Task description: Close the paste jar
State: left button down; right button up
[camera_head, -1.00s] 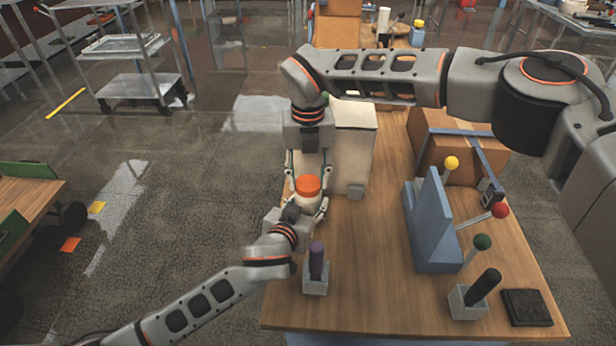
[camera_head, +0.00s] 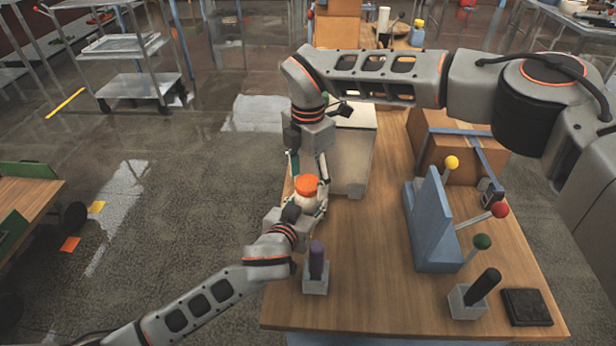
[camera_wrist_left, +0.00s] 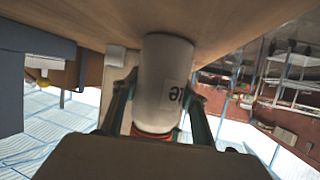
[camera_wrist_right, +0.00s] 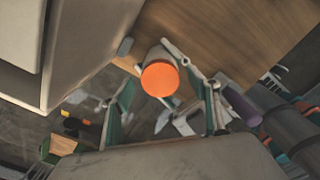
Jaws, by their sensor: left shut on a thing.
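A white paste jar (camera_wrist_left: 165,85) with a dark printed label stands upright at the table's left edge. My left gripper (camera_head: 306,207) is shut on it from the front. The orange lid (camera_head: 306,185) sits on top of the jar; how tightly it is seated cannot be told. My right gripper (camera_wrist_right: 168,82) points down above the lid. Its fingers are spread on either side, and in the right wrist view the orange lid (camera_wrist_right: 160,79) shows between them with gaps at both sides.
A pale box-like machine (camera_head: 352,150) stands just behind the jar. A purple-handled tool in a holder (camera_head: 316,262) is in front. A blue stand with coloured-knob levers (camera_head: 432,225) is at the right. The table's middle (camera_head: 370,260) is clear.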

jog(key=shift+r, duration=0.15)
notch_tip(320, 180, up, 12)
dwell(0.5)
pick_arm(q)
jog(key=c, duration=1.1)
grip_release()
jog(key=shift+s, duration=0.15)
jog(key=v, duration=1.2)
jog(key=shift+a+r, duration=0.1)
jog(key=shift+a, duration=0.05)
pick_arm(e)
jog(key=shift+s+f, duration=0.1)
jog(key=shift+f, duration=0.1)
